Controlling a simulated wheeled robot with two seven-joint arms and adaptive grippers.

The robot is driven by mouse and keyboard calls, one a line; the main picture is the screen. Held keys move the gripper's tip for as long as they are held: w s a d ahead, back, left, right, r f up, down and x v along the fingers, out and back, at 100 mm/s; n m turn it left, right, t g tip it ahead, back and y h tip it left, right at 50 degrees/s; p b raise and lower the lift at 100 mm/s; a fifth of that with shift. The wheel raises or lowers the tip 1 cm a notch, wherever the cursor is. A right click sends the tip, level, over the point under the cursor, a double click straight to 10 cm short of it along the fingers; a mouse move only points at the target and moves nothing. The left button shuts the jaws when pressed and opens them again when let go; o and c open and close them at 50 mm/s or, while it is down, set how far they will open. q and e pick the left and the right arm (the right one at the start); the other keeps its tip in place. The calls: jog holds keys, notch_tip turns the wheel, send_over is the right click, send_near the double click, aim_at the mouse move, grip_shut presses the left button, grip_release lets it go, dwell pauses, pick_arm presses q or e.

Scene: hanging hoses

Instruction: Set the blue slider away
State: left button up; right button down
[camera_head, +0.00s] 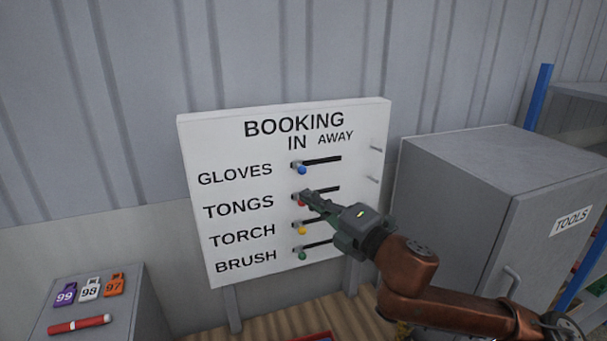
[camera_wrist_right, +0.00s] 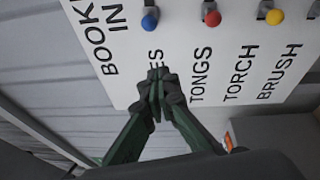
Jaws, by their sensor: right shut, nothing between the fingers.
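The white BOOKING board (camera_head: 235,145) has rows GLOVES, TONGS, TORCH and BRUSH, with IN at the left of each slot and AWAY at the right. The blue slider (camera_head: 302,170) is at the IN end of the GLOVES slot; it also shows in the right wrist view (camera_wrist_right: 149,22). My right gripper (camera_head: 308,197) is shut and empty, in front of the board. In the head view its tips overlap the red slider (camera_head: 300,203); in the wrist view (camera_wrist_right: 158,75) they appear apart from the sliders. My left gripper is not in view.
The yellow slider (camera_head: 302,230) and green slider (camera_head: 302,256) are also at the IN end. A grey TOOLS cabinet (camera_head: 455,190) stands right of the board. A grey stand (camera_head: 125,310) at lower left holds numbered tags and a red cylinder (camera_head: 80,325).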

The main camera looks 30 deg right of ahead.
aim_at(301, 168)
jog(key=w+d+r+p, duration=0.1)
jog(key=w+d+p, duration=0.1)
jog(key=w+p, duration=0.3)
jog(key=shift+w+d+p, duration=0.25)
jog(key=shift+w+p, duration=0.05)
jog(key=shift+w, duration=0.8)
jog(key=shift+d, duration=0.1)
